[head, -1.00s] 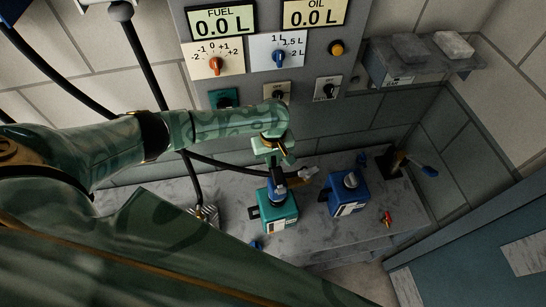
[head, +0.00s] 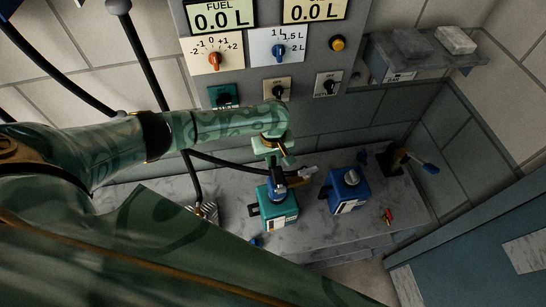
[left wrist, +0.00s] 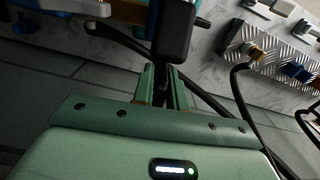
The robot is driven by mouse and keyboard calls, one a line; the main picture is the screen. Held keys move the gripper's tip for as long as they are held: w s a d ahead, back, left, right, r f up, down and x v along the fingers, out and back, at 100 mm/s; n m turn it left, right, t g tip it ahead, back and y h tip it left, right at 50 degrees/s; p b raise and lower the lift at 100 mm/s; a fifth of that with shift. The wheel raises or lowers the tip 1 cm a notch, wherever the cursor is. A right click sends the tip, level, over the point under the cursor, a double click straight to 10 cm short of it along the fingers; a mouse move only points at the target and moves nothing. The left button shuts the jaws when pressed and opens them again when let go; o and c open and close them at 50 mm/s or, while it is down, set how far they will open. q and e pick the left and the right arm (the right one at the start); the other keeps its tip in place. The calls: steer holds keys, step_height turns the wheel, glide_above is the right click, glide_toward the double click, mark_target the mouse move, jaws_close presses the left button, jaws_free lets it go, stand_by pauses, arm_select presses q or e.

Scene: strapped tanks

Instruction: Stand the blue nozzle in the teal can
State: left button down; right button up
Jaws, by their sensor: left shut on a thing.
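The teal can (head: 281,213) stands on the counter, its dark handle to the left. My left gripper (head: 272,153) is above it, shut on the dark grip (left wrist: 174,30) of the blue nozzle (head: 278,186). The nozzle's blue part is over the can's top in the head view; whether its tip is inside the opening I cannot tell. A tan bar with a silvery end (head: 307,173) juts right beside the nozzle; how it joins is unclear. The left wrist view shows the fingers closed at the grip. My right gripper is not in view.
A blue can (head: 348,191) stands to the right of the teal can. A small red piece (head: 388,216) lies near the counter edge. A black hose (head: 225,163) runs from the left towards the nozzle. A ridged metal stand (head: 205,211) is at left. The control panel (head: 305,70) rises behind.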

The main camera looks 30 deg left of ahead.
arm_select(q)
steer(key=shift+f, duration=0.5)
steer(key=c, duration=1.3)
jaws_free()
step_height(320, 180, up, 16)
steer(key=p, duration=0.3)
steer(key=shift+r, duration=0.2)
